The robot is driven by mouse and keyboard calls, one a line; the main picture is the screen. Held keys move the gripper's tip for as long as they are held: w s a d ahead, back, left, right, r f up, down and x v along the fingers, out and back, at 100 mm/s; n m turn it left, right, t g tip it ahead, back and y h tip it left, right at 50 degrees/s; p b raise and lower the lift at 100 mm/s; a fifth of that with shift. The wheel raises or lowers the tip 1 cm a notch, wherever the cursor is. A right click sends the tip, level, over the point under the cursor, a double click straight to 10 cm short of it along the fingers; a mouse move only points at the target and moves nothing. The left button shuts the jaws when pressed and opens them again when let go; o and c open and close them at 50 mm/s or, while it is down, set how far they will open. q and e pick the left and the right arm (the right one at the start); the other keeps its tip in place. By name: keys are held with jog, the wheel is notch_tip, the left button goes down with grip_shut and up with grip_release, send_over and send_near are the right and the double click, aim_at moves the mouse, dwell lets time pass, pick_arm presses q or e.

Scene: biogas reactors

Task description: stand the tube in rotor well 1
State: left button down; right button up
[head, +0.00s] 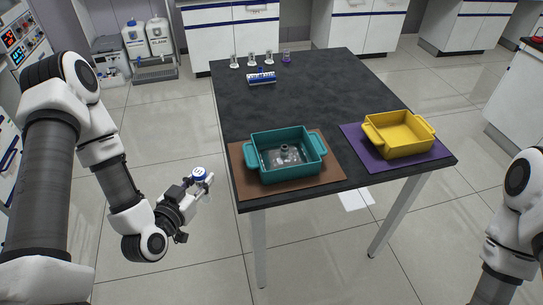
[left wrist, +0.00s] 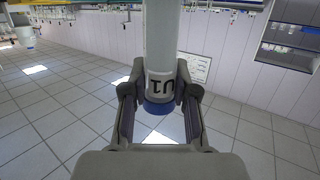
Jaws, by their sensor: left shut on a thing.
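The tube (left wrist: 160,45) is white with a dark-lettered label and a blue end, and it fills the top middle of the left wrist view. My left gripper (left wrist: 158,100) is shut on it near the blue end. In the head view the left gripper (head: 204,183) is left of the table, over the floor, with the tube's blue-and-white cap (head: 199,173) showing at its fingers. A clear-grey piece with a raised centre (head: 285,154) lies in the teal bin; I cannot tell whether it is the rotor, and no well number is legible. My right gripper is out of view.
The teal bin (head: 256,140) sits on a brown mat at the dark table's (head: 310,100) front left edge. A yellow bin (head: 410,147) sits on a purple mat to the right. The table's middle is clear.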

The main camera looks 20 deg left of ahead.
pick_arm(q)
jog(key=w+d+f+b, duration=0.1)
jog(key=w+d, duration=0.2)
jog(key=w, duration=0.1)
jog(key=w+d+f+b, duration=0.2)
jog(key=w, duration=0.2)
jog(key=w+d+f+b, duration=0.1)
jog(key=w+d+b, duration=0.1)
jog(key=w+d, duration=0.1)
jog(key=shift+w+d+f, duration=0.35)
jog(key=shift+w, duration=0.1)
jog(key=shift+a+f, duration=0.15)
jog(key=shift+f, duration=0.05)
jog(key=shift+f+b, duration=0.1)
jog(key=shift+b, duration=0.25)
jog(key=c, duration=1)
grip_release()
jog(key=shift+c, duration=0.2)
jog(key=shift+o, duration=0.7)
